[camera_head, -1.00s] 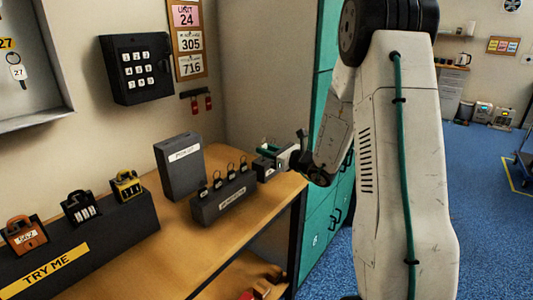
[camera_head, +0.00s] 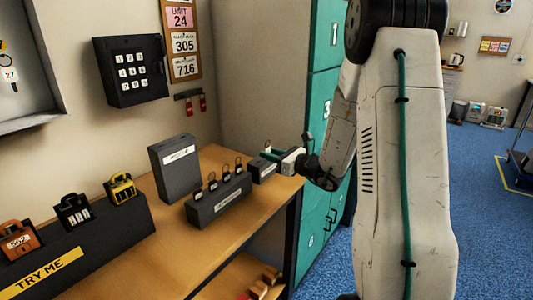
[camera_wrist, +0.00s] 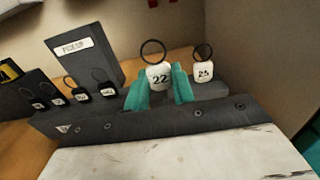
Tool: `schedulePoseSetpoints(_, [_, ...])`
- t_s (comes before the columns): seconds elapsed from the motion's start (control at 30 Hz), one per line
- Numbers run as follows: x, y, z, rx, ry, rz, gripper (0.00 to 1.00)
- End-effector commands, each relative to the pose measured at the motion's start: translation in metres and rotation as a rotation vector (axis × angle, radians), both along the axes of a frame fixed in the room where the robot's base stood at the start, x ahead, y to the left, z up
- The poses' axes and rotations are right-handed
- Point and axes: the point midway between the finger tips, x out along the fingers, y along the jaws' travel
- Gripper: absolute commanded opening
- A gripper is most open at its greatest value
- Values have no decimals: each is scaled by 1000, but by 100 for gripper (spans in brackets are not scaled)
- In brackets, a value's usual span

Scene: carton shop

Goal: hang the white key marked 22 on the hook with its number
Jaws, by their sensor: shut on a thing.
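The white key (camera_wrist: 160,76) marked 22, with a dark ring on top, is between the green fingers of my gripper (camera_wrist: 160,88) in the wrist view. My gripper is shut on it. In the head view my gripper (camera_head: 276,155) is at the right end of the bench, close to a small dark block (camera_head: 262,172); the key itself is too small to make out there. In the wrist view I cannot tell whether the key touches the block behind it. At the upper left of the head view, a cabinet (camera_head: 38,124) holds a hanging key marked 27 (camera_head: 10,75). No hook marked 22 is visible.
A second white key (camera_wrist: 203,71) stands just right of the held one. A dark rack (camera_head: 218,201) with several black key tags and an upright dark box (camera_head: 176,167) stand left of my gripper. Padlocks sit on the TRY ME block (camera_head: 75,250). Green lockers (camera_head: 322,110) stand behind.

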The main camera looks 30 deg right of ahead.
Motion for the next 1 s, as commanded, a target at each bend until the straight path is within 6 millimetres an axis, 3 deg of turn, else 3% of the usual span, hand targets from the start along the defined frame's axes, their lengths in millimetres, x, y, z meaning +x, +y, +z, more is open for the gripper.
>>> schedulePoseSetpoints(0.7, [-41,-16,0,0,-1,-2,12])
schedulePoseSetpoints(1.0, [-47,-17,0,0,-1,0,12])
